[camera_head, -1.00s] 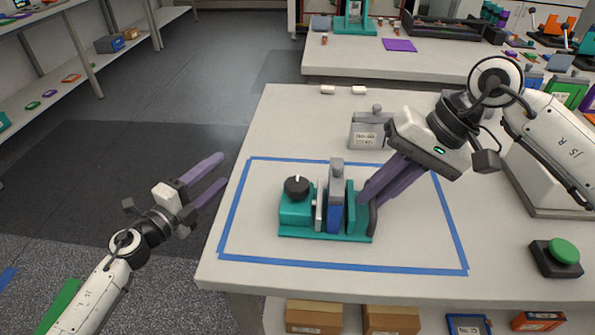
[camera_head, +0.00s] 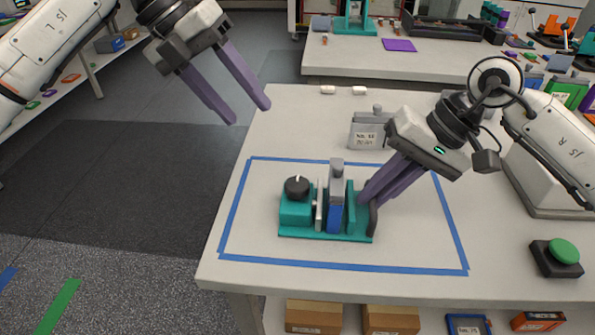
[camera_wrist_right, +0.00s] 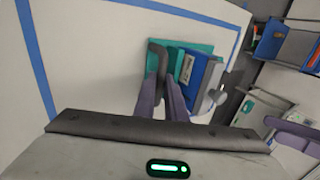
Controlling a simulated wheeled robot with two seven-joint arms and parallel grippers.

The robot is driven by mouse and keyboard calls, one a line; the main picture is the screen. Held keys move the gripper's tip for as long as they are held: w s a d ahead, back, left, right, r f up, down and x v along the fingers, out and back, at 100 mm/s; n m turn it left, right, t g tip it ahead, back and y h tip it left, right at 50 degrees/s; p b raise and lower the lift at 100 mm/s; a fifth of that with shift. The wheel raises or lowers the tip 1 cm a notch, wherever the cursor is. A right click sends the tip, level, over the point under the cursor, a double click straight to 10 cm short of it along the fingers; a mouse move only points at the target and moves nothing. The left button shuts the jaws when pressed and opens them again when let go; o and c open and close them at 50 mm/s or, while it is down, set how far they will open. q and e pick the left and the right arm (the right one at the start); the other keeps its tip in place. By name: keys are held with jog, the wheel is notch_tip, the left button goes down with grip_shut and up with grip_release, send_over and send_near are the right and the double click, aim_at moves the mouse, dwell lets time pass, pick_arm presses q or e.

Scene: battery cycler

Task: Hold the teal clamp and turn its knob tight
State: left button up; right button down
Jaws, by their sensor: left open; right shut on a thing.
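The teal clamp (camera_head: 294,213) stands on the table inside a blue tape outline, with its black knob (camera_head: 297,187) on the left end. A blue and grey cell (camera_head: 335,218) stands upright between its plates. My right gripper (camera_head: 369,200) is shut on the clamp's dark handle (camera_head: 373,218) at its right end. The right wrist view shows the fingers around this handle (camera_wrist_right: 158,49), with the teal base (camera_wrist_right: 190,46) behind. My left gripper (camera_head: 251,116) is open and empty, raised above and left of the table's far left corner, well away from the knob.
A grey labelled cell (camera_head: 366,135) stands behind the tape outline (camera_head: 340,268). Two small white pieces (camera_head: 343,90) lie at the table's back edge. A green push button (camera_head: 563,252) sits at the right. The table left of the clamp is clear.

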aim_at(298, 182)
pick_arm(q)
jog(key=s+d+r+y, duration=0.2)
jog(key=s+d+y, duration=0.4)
jog(key=d, duration=0.4)
jog(key=shift+m+g, duration=0.3)
jog(key=shift+g, duration=0.1)
notch_tip(298, 182, down, 12)
jog(key=shift+d+r, duration=0.15)
jog(key=shift+r, duration=0.1)
jog(key=c, duration=1.1)
